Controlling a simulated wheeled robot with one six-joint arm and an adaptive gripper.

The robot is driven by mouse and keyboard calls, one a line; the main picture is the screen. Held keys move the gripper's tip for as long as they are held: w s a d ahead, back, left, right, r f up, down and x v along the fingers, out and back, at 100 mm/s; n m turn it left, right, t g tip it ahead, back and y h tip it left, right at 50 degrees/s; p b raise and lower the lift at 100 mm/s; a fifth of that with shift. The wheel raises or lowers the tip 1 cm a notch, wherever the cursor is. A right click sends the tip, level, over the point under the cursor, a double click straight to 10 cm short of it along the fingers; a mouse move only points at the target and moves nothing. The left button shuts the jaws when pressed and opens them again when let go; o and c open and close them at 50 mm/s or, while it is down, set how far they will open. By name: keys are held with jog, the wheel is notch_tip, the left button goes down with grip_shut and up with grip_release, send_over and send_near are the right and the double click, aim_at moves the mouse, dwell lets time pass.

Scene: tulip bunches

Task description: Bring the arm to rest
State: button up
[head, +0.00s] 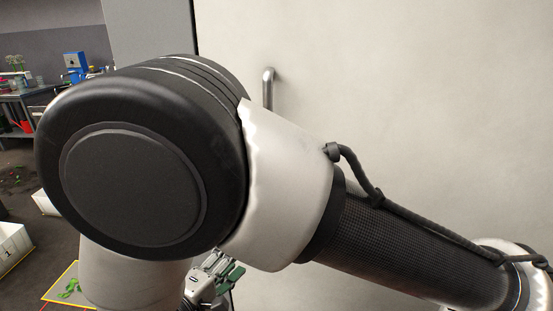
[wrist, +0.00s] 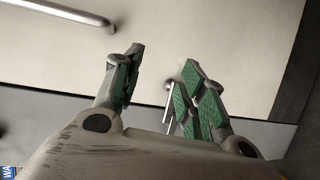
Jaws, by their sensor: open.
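My gripper (wrist: 160,90) shows in the wrist view with its two green-padded fingers spread apart and nothing between them. It faces a pale panel that carries metal bar handles. In the head view my arm fills the middle of the picture, and only a small part of my gripper (head: 226,274) shows below the large black joint. The rest of it is hidden behind my arm.
A pale door or cabinet front (head: 430,90) with a metal handle (head: 268,88) stands close behind my arm. At left are a white box marked 1 (head: 14,247), a yellow-edged mat (head: 58,283) with green pieces, and a cluttered workbench (head: 38,97).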

jog(key=w+d+r+m+g, duration=0.3)
jog(key=w+d+r+g, duration=0.15)
jog(key=d, duration=0.45)
jog(key=w+d+r+m+g+h, duration=0.1)
jog(key=w+d+r+m+g, duration=0.15)
jog(key=d+r, duration=0.45)
jog(key=w+d+r+m+g, duration=0.2)
jog(key=w+d+r+g, duration=0.25)
jog(key=d, duration=0.55)
jog(key=s+d+r+m+t+y, duration=0.1)
jog(key=s+d+r+m+y, duration=0.1)
jog(key=s+d+r+y, duration=0.2)
jog(key=s+d+r+m+t+y, duration=0.1)
jog(key=s+d+r+m+y, duration=0.2)
jog(key=s+d, duration=0.8)
jog(key=d+r+y, duration=0.1)
jog(key=d+r, duration=0.1)
jog(key=d, duration=0.3)
jog(key=shift+d+y, duration=0.4)
jog(key=shift+a, duration=0.1)
jog(key=shift+c, duration=0.6)
